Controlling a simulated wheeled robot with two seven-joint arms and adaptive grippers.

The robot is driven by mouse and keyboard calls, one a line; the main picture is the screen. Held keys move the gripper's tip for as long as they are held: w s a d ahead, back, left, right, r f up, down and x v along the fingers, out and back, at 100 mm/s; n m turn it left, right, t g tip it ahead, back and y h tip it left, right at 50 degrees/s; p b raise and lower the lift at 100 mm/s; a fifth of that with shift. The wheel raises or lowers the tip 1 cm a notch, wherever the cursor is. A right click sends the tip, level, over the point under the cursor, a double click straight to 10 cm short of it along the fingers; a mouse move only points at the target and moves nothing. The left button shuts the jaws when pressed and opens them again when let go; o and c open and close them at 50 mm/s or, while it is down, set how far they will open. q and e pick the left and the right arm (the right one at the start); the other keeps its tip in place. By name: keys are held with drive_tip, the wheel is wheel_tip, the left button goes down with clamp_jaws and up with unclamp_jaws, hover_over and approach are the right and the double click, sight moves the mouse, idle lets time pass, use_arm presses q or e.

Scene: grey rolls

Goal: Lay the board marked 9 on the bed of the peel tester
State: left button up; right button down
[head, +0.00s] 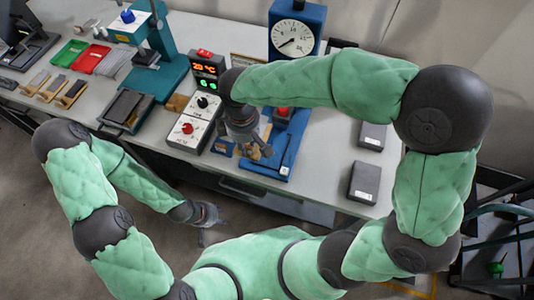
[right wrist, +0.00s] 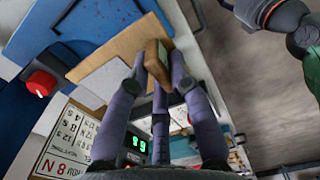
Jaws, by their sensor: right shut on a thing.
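The peel tester (head: 298,15) is a blue stand with a round dial and a flat blue bed (head: 287,160). The bed fills the upper left in the right wrist view (right wrist: 28,28). My right gripper (head: 262,152) is over the bed's left side. In the right wrist view its fingers (right wrist: 157,70) are shut on a tan wooden board (right wrist: 118,42) with a grey strip, which appears close to the bed. Whether the board touches the bed is unclear, and no 9 is legible. My left gripper (head: 205,222) is below the table's front edge, too small to read.
A controller box (head: 188,130) with knobs and lit digits stands left of the tester. A red button (right wrist: 40,83) is beside the bed. Several similar boards (head: 52,88) lie at the far left. Dark blocks (head: 364,182) sit at the right, with bare tabletop around them.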

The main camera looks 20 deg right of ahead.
sight(267, 133)
drive_tip(key=d+f+b, duration=0.1)
drive_tip(key=d+f, duration=0.2)
drive_tip(key=f, duration=0.1)
drive_tip(key=d+f+b, duration=0.1)
drive_tip(key=d+f, duration=0.1)
drive_tip(key=shift+w+d+b, duration=0.3)
drive_tip(key=shift+b, duration=0.05)
drive_tip(key=shift+d+f+b, duration=0.2)
drive_tip(key=shift+f+b, duration=0.5)
drive_tip(key=shift+f, duration=1)
drive_tip(key=shift+f, duration=0.2)
drive_tip(key=c, duration=1.1)
unclamp_jaws()
wheel_tip(267, 133, up, 12)
drive_tip(key=p, duration=0.4)
drive_tip(key=shift+r+p, duration=0.2)
drive_tip(key=shift+p, duration=0.1)
